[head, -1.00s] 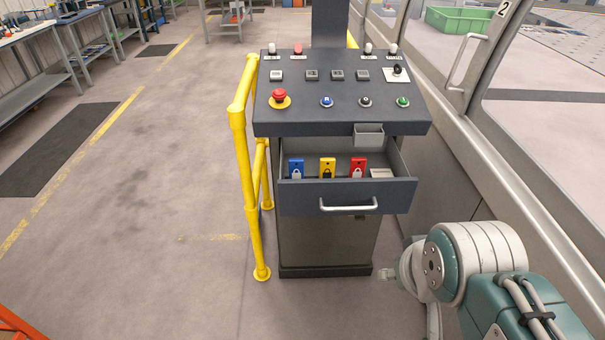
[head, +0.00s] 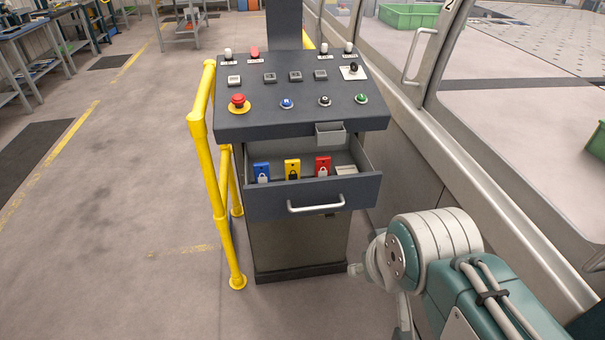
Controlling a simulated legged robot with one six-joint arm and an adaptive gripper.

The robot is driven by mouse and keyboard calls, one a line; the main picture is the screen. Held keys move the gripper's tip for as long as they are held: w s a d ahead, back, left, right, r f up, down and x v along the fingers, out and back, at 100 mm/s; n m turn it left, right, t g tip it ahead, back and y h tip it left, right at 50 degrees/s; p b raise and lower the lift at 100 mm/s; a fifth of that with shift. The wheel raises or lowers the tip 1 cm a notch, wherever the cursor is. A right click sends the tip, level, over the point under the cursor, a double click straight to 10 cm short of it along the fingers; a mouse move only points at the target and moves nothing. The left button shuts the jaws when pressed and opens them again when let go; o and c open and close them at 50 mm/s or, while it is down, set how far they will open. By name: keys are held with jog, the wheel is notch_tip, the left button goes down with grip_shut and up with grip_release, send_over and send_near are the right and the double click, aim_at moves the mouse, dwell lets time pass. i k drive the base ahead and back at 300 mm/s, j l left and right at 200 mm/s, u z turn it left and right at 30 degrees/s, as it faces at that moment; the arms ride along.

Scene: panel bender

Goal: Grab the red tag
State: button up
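The red tag (head: 323,165) stands in the open drawer (head: 312,200) of the dark control console, with a white padlock shape on its front. It is the rightmost of three tags, beside a yellow tag (head: 292,169) and a blue tag (head: 262,172). A pale card or block (head: 346,170) lies to its right. The drawer front hides the tags' lower ends. My arm is at the lower right, apart from the drawer and below its right side. The fingers of my gripper cannot be made out.
A yellow guard rail (head: 212,180) stands along the console's left side. The sloped console top (head: 300,118) with buttons and a red emergency stop (head: 238,101) overhangs the drawer. A small grey holder (head: 330,136) hangs above the drawer's right part. A framed machine enclosure borders the right.

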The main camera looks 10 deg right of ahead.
aim_at(323, 169)
jog(key=i+j+z, duration=0.15)
jog(key=i+j, duration=1.1)
